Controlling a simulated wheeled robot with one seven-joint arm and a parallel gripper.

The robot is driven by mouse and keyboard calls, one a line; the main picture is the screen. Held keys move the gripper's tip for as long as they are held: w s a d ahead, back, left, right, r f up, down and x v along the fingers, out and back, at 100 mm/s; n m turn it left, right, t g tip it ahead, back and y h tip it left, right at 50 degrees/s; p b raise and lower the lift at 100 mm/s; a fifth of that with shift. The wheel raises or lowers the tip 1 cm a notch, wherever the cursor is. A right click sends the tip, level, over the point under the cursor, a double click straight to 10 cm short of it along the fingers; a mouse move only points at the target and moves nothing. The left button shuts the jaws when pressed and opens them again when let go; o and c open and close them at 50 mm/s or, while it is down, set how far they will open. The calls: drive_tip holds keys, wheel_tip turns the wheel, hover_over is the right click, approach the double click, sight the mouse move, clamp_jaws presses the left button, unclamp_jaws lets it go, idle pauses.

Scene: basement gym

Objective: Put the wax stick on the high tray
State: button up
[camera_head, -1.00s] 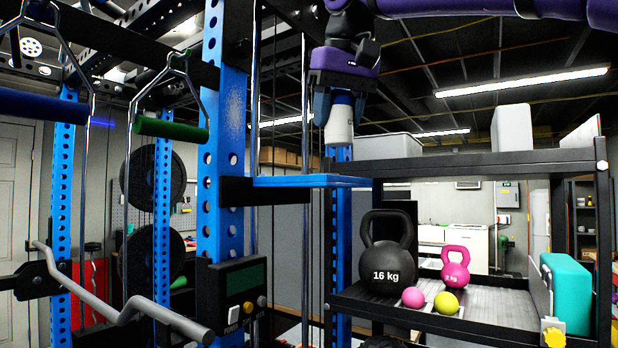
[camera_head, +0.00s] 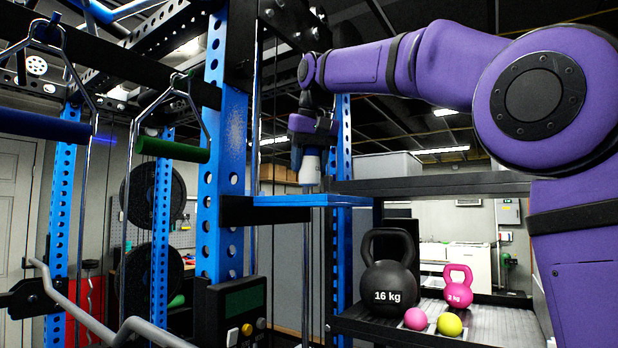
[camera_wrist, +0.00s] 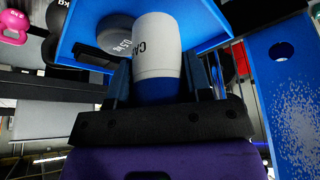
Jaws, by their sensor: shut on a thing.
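The wax stick (camera_head: 311,167) is a white cylinder with a blue end and dark lettering, which also shows in the wrist view (camera_wrist: 157,48). My gripper (camera_head: 309,150) is shut on its blue end, and the white end points down. The high tray (camera_head: 300,201) is a shallow blue tray on the blue rack upright. The stick is over the tray area, and its lower end appears just above the tray's rim; I cannot tell whether it touches. In the wrist view the tray (camera_wrist: 207,20) surrounds the stick's white end, beside a grey round weight (camera_wrist: 115,33).
A black 16 kg kettlebell (camera_head: 388,273), a pink kettlebell (camera_head: 458,287), a pink ball (camera_head: 416,318) and a yellow ball (camera_head: 450,324) sit on the shelf to the right. A blue upright (camera_head: 226,140) stands close left of the tray. A grey bin (camera_head: 388,165) is on the upper shelf.

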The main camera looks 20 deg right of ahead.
sight(309, 177)
drive_tip(key=shift+s+f, duration=0.1)
drive_tip(key=shift+f, duration=1.55)
drive_tip(key=shift+f, duration=0.15)
drive_tip(key=o, duration=1)
drive_tip(key=v, duration=1.2)
drive_tip(key=shift+t, duration=0.3)
drive_tip(key=s+d+f, duration=0.2)
drive_tip(key=s+f, duration=0.6)
drive_tip(key=f, duration=0.5)
drive_tip(key=s+d+f, duration=0.2)
drive_tip(key=s+f, duration=0.7)
drive_tip(key=f, duration=0.4)
drive_tip(key=s+d+f, duration=0.3)
drive_tip(key=s+f, duration=0.5)
drive_tip(key=f, duration=0.5)
drive_tip(key=shift+s+f, duration=0.2)
drive_tip(key=shift+f, duration=0.05)
